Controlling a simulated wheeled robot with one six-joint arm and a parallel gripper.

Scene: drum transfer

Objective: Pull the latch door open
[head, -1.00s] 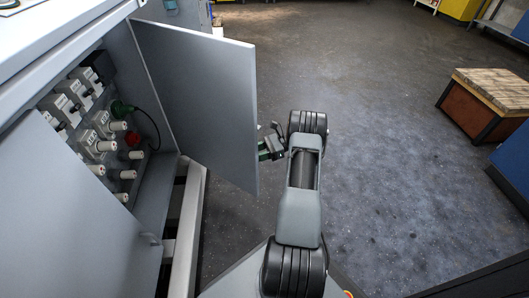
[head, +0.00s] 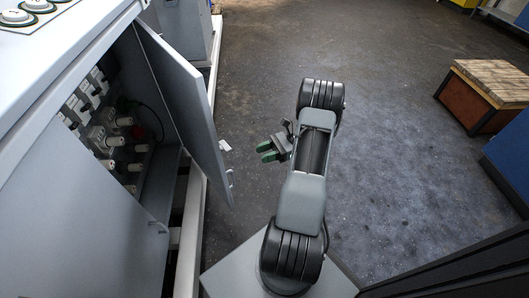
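The grey latch door (head: 185,95) stands ajar on the cabinet at left, hinged on its far side.
Inside the cabinet (head: 60,175) are several white plugs, breakers (head: 96,134) and cables. A wood-topped box (head: 488,85) stands at right. The dark floor (head: 390,130) between is open. A dark panel edge (head: 450,275) is at bottom right.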

